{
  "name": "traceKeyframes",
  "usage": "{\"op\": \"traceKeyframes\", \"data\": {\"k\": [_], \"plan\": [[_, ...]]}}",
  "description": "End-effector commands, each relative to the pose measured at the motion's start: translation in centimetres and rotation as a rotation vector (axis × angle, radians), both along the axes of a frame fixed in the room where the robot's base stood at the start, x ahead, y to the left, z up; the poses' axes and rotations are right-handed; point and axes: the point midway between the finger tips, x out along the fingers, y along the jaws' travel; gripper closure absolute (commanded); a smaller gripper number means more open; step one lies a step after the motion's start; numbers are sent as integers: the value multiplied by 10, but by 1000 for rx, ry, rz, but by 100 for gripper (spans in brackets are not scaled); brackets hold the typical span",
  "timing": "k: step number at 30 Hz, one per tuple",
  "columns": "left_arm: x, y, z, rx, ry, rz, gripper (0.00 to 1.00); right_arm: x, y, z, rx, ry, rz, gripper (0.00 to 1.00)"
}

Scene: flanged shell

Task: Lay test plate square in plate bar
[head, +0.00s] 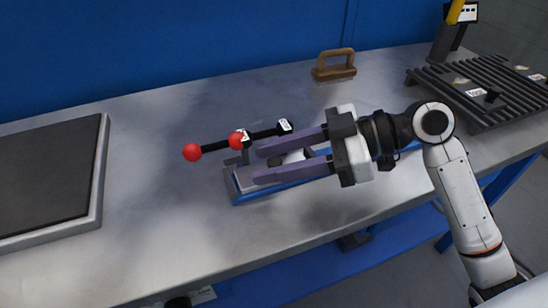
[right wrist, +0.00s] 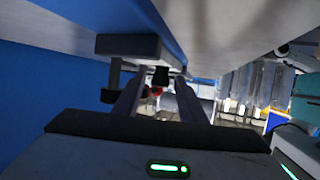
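My right gripper (head: 260,164) reaches in from the right with its two purple fingers spread apart over a blue-based fixture (head: 236,196). The fixture carries a pale grey bar and a small dark part, partly hidden by the fingers. In the right wrist view the fingers (right wrist: 160,100) are also apart, with no thing clearly clasped between them. Two black levers with red balls (head: 192,152) and white tags stand at the fixture's far side; red also shows in the right wrist view (right wrist: 156,91). I cannot single out the test plate or the plate bar for certain. My left gripper is out of view.
A dark slab in a pale frame (head: 97,215) lies at the left of the grey bench (head: 160,240). A brown handled block (head: 334,70) stands at the back. A dark slatted rack (head: 480,88) is at the right. The bench between slab and fixture is clear.

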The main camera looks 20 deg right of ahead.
Motion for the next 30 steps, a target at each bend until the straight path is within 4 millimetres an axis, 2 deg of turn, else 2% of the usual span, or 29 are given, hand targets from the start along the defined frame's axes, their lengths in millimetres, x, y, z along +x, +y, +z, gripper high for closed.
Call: {"op": "traceKeyframes", "data": {"k": [11,14,24,30], "plan": [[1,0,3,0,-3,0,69,-1,-4,4,-1,1,-2,63],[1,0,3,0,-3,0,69,-6,-17,9,-2,0,-3,63],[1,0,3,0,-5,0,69,-29,-79,35,-3,0,-2,63],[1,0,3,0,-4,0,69,-37,-100,45,-1,0,-1,63]]}}
